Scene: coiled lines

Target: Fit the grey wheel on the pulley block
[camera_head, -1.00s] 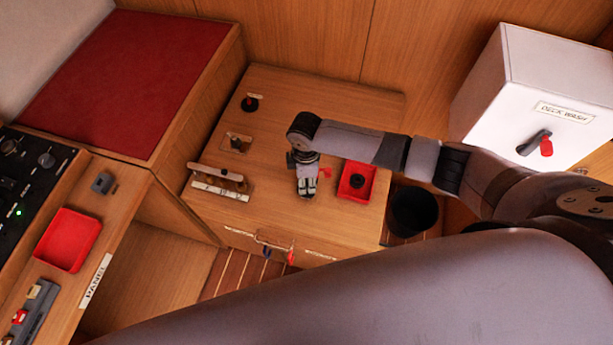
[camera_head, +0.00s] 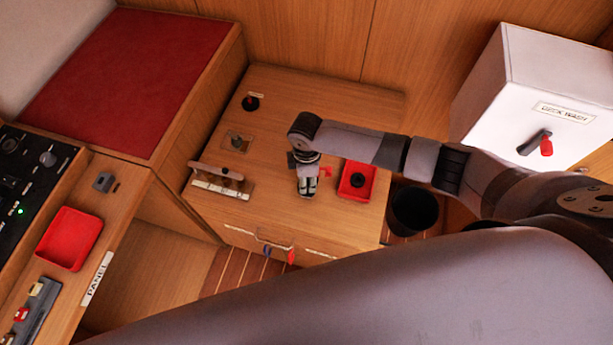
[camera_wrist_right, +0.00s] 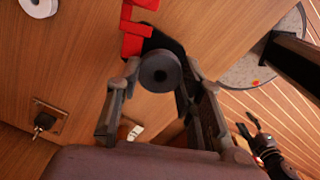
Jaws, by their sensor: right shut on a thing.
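My right gripper (camera_head: 307,190) points down over the wooden bench top, left of a red tray (camera_head: 371,193). In the right wrist view its fingers (camera_wrist_right: 160,108) are shut on the grey wheel (camera_wrist_right: 160,72), a dark round piece with a central hole. In the head view the wheel is hidden by the gripper. To the left are a small plate with a dark upright piece (camera_head: 237,142) and a long fitting with a pale strip (camera_head: 222,183). I cannot tell which fitting is the pulley block.
The red tray holds a dark round piece (camera_head: 358,180). A black bin (camera_head: 413,210) stands right of the bench. A white deck wash box (camera_head: 515,80) is at right. The bench's back middle is clear.

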